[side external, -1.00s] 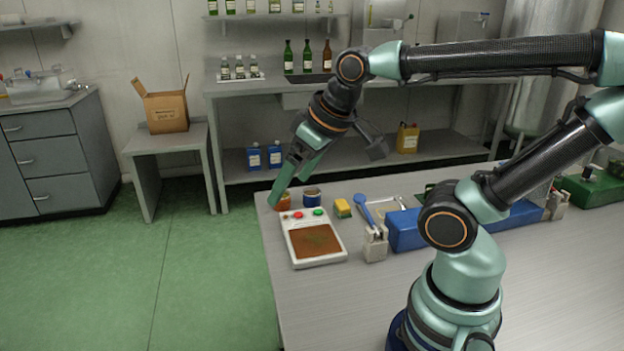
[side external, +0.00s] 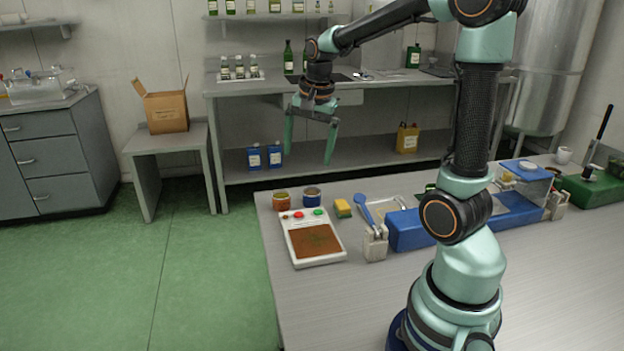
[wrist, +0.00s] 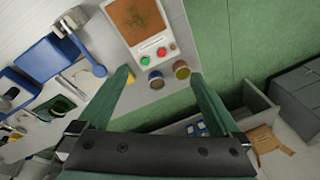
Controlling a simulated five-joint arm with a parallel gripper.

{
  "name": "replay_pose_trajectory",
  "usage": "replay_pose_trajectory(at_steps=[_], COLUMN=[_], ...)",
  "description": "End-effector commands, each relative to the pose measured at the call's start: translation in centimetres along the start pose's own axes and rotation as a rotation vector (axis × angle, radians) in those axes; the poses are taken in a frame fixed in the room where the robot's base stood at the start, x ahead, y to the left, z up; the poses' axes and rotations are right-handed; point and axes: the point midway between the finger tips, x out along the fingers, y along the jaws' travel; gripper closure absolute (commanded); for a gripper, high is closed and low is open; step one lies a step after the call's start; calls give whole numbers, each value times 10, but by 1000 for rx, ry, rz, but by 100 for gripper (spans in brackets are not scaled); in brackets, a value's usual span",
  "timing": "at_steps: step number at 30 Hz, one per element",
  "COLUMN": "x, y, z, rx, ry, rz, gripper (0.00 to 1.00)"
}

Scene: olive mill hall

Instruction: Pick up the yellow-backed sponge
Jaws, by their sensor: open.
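The yellow-backed sponge (side external: 343,208) is small, with a yellow and a green part. It lies on the table, right of two jars and left of a blue spoon. In the wrist view, only a bit of yellow (wrist: 131,77) shows beside my left-hand fingertip; the finger seems to hide the rest. My gripper (side external: 308,157) is open and empty, fingers pointing down, well above the table and up-left of the sponge in the side view. In the wrist view my fingertips (wrist: 160,73) spread on either side of the jars, seen below.
Two jars (side external: 312,195) stand close left of the sponge. A white scale (side external: 313,238) lies in front. The table's left edge is near the jars.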

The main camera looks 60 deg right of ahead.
Motion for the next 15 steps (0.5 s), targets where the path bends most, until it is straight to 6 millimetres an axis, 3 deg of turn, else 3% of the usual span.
replay_pose_trajectory(at_steps=[1, 7, 12, 15], x=[12, 55, 86, 96], y=[5, 32, 59, 69], z=[-19, -84, -119, -130], rx=[119, 587, 882, 979], ry=[-11, -33, -38, -36], rz=[31, 129, 193, 213], gripper=[0, 0, 0, 0])
